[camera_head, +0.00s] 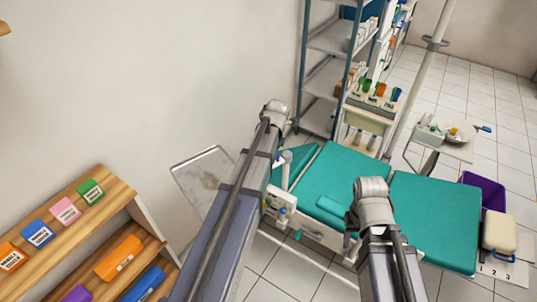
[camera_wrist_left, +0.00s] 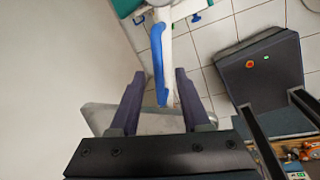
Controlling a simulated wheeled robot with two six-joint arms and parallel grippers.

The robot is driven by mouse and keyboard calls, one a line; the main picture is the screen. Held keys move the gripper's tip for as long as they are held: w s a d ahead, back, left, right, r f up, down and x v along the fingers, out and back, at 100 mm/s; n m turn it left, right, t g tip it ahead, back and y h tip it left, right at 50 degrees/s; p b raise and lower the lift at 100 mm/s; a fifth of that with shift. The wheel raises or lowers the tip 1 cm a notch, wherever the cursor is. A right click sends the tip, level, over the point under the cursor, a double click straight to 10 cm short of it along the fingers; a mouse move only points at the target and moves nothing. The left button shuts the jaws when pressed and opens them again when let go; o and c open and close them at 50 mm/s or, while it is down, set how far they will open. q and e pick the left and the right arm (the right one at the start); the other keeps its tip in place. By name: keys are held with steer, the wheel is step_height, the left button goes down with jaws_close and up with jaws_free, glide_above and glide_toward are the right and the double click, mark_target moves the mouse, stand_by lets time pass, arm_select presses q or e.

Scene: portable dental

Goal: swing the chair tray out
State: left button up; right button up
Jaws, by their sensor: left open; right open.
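The chair tray (camera_head: 192,184) is a flat grey panel left of the teal dental chair (camera_head: 345,172), partly hidden behind my left arm. In the left wrist view the grey tray (camera_wrist_left: 160,118) lies behind the fingers. A white arm with a blue handle (camera_wrist_left: 158,62) comes down from the chair side. My left gripper (camera_wrist_left: 160,74) is open, with the lower end of the blue handle between its fingers; I cannot tell whether they touch it. In the head view my left jaws are hidden. My right arm is over the chair's near side; its jaws are hidden.
A wooden shelf with coloured boxes (camera_head: 65,209) stands at the left. A metal rack (camera_head: 328,77) is at the back by the wall. A side tray with a bowl (camera_head: 458,132), a purple bin (camera_head: 487,187) and a cream case (camera_head: 499,232) are at the right. Open tiled floor lies beyond.

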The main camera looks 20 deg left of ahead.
arm_select(q)
step_height(320, 180, up, 7)
steer(key=d+p, duration=0.1)
steer(key=p, duration=0.5)
steer(key=shift+s, duration=0.35)
steer(key=shift+d+f, duration=0.1)
steer(key=s+d+f+m+b, duration=0.2)
steer(key=s+d+m, duration=0.8)
steer(key=m, duration=0.7)
steer(key=s+d+f+m+g+b, duration=0.1)
steer(key=s+d+f+m+b, duration=0.1)
steer(key=s+d+m, duration=0.8)
steer(key=d+f+m, duration=0.1)
steer(key=d+m, duration=0.1)
steer(key=m, duration=0.5)
steer(key=shift+s+d+f+h+b, duration=0.2)
steer(key=shift+s+h+b, duration=0.1)
steer(key=shift+h+b, duration=0.1)
steer(key=shift+a, duration=0.15)
